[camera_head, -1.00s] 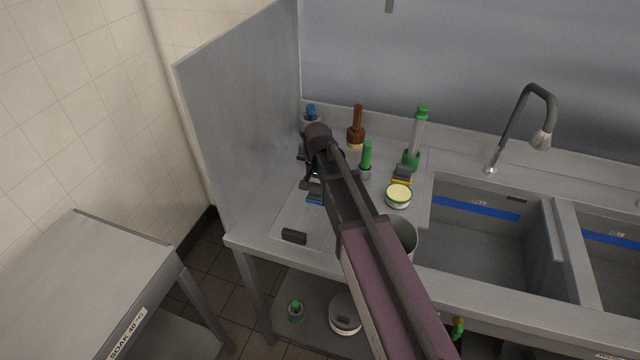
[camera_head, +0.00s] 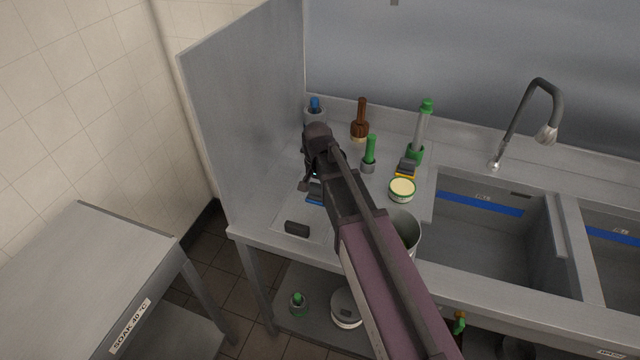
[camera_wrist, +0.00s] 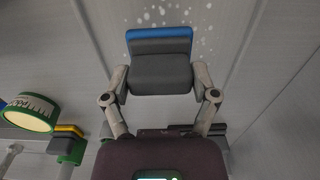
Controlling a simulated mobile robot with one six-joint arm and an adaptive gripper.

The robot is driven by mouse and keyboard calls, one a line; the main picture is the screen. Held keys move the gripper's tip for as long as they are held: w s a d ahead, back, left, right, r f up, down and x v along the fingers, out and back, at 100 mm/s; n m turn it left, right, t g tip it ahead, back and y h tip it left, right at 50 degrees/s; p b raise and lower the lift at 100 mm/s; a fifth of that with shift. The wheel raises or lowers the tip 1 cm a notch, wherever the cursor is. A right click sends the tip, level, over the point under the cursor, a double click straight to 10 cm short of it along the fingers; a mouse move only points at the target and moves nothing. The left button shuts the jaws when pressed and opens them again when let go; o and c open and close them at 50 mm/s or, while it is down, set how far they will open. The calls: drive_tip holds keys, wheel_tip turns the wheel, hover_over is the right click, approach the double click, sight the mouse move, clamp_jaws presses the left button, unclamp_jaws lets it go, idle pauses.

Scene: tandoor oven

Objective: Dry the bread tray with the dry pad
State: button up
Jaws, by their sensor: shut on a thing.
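My gripper (camera_wrist: 160,95) is shut on a dark grey pad (camera_wrist: 160,76) with a blue edge strip, which I take to be the dry pad. The fingers grip it from both sides. In the head view the pad's blue edge (camera_head: 315,197) shows low over the left drainboard, partly behind my arm. White droplet-like spots (camera_wrist: 170,14) lie on grey metal beyond the blue edge in the wrist view. I cannot tell the bread tray apart from the drainboard there, nor whether the pad touches the metal.
A dark block (camera_head: 297,229) lies near the drainboard's front edge. A green-rimmed round tub (camera_head: 402,189), green-handled tool (camera_head: 370,152), brown brush (camera_head: 360,120) and tall green-capped tool (camera_head: 422,130) stand behind. A sink (camera_head: 480,250) is right, an upright panel (camera_head: 245,110) left.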

drive_tip(key=shift+s+a, duration=0.2)
drive_tip(key=shift+s, duration=0.25)
drive_tip(key=shift+s, duration=0.15)
drive_tip(key=shift+s+a, duration=0.35)
drive_tip(key=shift+s, duration=0.45)
drive_tip(key=shift+s+a, duration=0.35)
drive_tip(key=shift+s, duration=0.4)
drive_tip(key=shift+s+a, duration=0.35)
drive_tip(key=shift+s, duration=0.55)
drive_tip(key=shift+s+a, duration=0.3)
drive_tip(key=shift+s, duration=0.55)
drive_tip(key=shift+s+d, duration=0.1)
drive_tip(key=shift+d, duration=0.05)
drive_tip(key=shift+s+d, duration=0.25)
drive_tip(key=shift+d, duration=0.5)
